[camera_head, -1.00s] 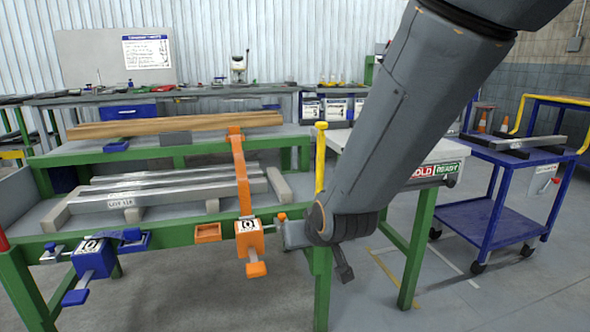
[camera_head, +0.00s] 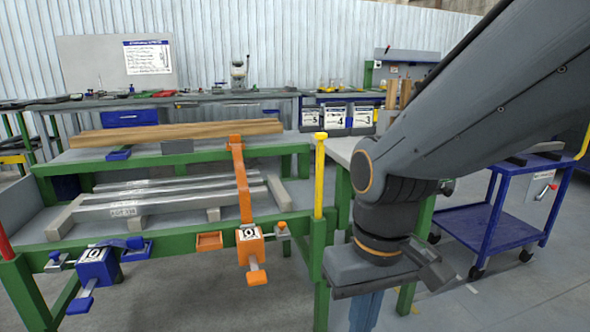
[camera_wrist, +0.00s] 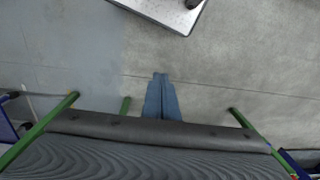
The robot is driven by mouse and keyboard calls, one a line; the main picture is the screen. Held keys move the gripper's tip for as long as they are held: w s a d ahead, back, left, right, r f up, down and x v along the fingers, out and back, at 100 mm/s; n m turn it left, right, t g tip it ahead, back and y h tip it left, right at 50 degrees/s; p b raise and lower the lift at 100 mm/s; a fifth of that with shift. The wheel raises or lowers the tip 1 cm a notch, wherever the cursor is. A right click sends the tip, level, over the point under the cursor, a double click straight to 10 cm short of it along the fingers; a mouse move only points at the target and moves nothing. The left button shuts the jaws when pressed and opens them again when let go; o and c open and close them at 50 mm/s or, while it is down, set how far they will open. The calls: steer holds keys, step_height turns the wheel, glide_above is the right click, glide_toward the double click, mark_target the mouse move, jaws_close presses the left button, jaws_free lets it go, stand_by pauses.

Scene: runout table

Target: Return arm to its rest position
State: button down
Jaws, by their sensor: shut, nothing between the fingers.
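My gripper (camera_head: 366,310) hangs below my wrist at the right of the head view, in front of the green table leg, with its fingers pointing down. The lower end is cut off by the picture's bottom edge. In the wrist view my gripper (camera_wrist: 161,78) shows as two blue-grey fingers lying together above the grey floor. It is shut and empty. It touches nothing that I can see.
The green runout table (camera_head: 175,239) stands left, with metal bars (camera_head: 165,198), an orange clamp (camera_head: 250,245), a blue clamp (camera_head: 97,265) and a yellow post (camera_head: 320,175). A wooden beam (camera_head: 180,131) lies behind. A blue cart (camera_head: 500,225) stands right.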

steer(key=d+r+m+p, duration=0.3)
steer(key=d+r+p, duration=0.6)
steer(key=p, duration=0.9)
steer(key=shift+s+d+r+h, duration=0.2)
steer(key=shift+d+r+h, duration=0.15)
steer(key=shift+r, duration=0.85)
